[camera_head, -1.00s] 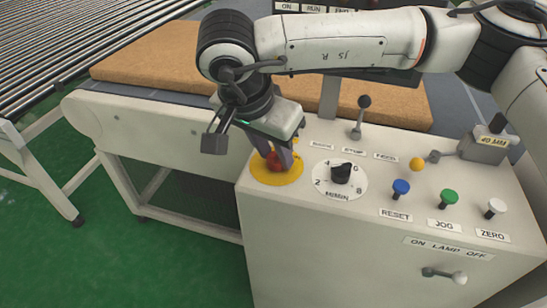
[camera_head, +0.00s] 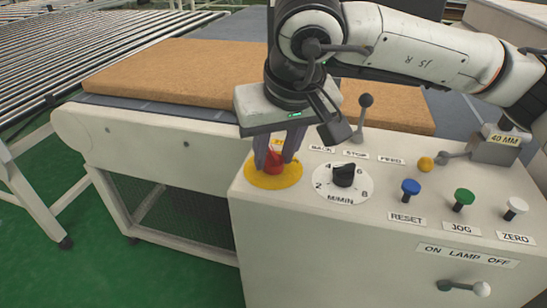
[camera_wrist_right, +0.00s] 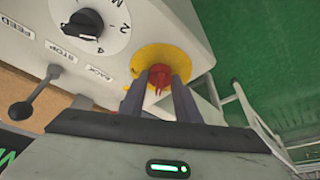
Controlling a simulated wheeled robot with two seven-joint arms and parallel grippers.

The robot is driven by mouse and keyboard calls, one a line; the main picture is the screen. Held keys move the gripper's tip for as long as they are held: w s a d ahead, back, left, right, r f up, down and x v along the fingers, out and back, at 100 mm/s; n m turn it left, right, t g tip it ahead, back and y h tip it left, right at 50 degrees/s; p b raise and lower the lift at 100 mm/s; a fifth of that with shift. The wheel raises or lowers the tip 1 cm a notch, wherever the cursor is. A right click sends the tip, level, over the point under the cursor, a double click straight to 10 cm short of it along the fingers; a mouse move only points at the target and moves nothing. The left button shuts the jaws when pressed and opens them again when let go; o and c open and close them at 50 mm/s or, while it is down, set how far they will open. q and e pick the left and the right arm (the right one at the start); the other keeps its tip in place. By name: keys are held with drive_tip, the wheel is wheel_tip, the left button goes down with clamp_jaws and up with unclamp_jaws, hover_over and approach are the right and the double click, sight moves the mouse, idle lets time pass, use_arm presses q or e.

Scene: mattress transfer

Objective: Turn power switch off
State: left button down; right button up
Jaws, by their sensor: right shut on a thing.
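A red knob (camera_head: 272,164) on a round yellow base (camera_head: 273,180) sits at the left of the control panel's top. My right gripper (camera_head: 277,160) reaches down from above and is shut on the red knob, one finger on each side. The knob also shows in the right wrist view (camera_wrist_right: 160,75), between the two dark fingers, with the yellow base (camera_wrist_right: 190,55) behind it. The fingers hide part of the knob. No label reading power is legible. My left gripper is not in view.
The panel (camera_head: 300,235) also holds a black M/MIN dial (camera_head: 344,175), blue (camera_head: 410,188), green (camera_head: 464,198) and white (camera_head: 516,206) buttons, an upright lever (camera_head: 361,118) and an ON LAMP OFF lever (camera_head: 465,288). A brown mattress slab (camera_head: 170,70) lies behind.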

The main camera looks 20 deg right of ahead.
drive_tip(key=shift+d+n+y+b, duration=0.1)
drive_tip(key=shift+n+y+b, duration=0.25)
drive_tip(key=shift+n, duration=0.75)
drive_tip(key=o, duration=1)
drive_tip(key=p+v, duration=0.1)
drive_tip(key=v, duration=0.9)
drive_tip(key=shift+d+r, duration=0.1)
drive_tip(key=shift+r, duration=0.05)
